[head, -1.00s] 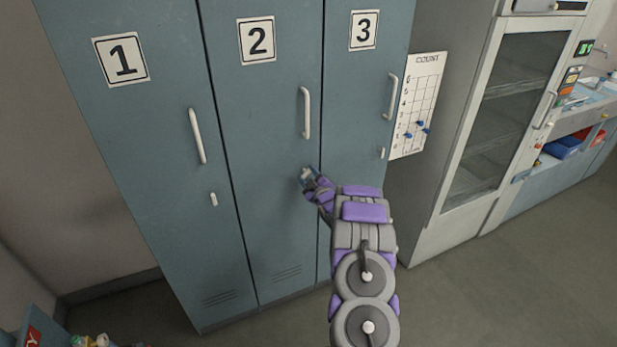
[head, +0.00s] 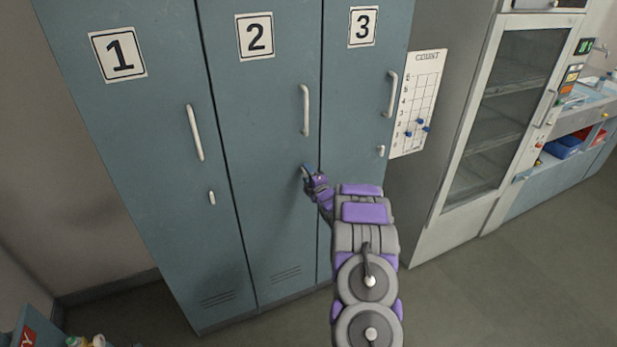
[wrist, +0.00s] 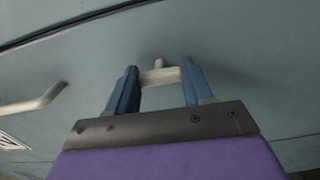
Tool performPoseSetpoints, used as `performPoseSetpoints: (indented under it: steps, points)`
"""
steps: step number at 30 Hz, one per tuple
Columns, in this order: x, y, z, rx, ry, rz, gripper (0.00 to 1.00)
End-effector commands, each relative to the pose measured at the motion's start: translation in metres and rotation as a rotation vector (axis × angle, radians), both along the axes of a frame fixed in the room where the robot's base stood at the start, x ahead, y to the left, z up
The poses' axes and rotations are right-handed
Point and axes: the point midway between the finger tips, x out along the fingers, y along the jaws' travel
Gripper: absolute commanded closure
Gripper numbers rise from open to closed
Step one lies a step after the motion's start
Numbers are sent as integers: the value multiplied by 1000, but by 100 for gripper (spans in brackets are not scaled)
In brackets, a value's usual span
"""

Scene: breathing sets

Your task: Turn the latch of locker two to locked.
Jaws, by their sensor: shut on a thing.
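Locker two (head: 260,215) is the middle blue-grey door, marked with a "2" plate (head: 255,36) and closed. My gripper (head: 307,170) is at its right side, below the white door handle (head: 305,110). In the wrist view, the small off-white latch (wrist: 160,77) lies crosswise between the two blue fingertips of my gripper (wrist: 160,83), which are shut on its ends. A short knob shows just beyond it. In the head view my gripper hides the latch.
Locker one (head: 130,130) on the left and locker three (head: 350,130) on the right are closed, with their small latches upright. A glass-door cabinet (head: 500,120) stands further right. Floor is clear at the right.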

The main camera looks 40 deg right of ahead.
Motion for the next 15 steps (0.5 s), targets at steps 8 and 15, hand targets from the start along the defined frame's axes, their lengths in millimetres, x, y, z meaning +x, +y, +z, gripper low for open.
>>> performPoseSetpoints:
  steps: [8,15]
  points:
    - [1,4,-5,-43,21,6,79]
    - [1,4,-6,-46,23,6,79]
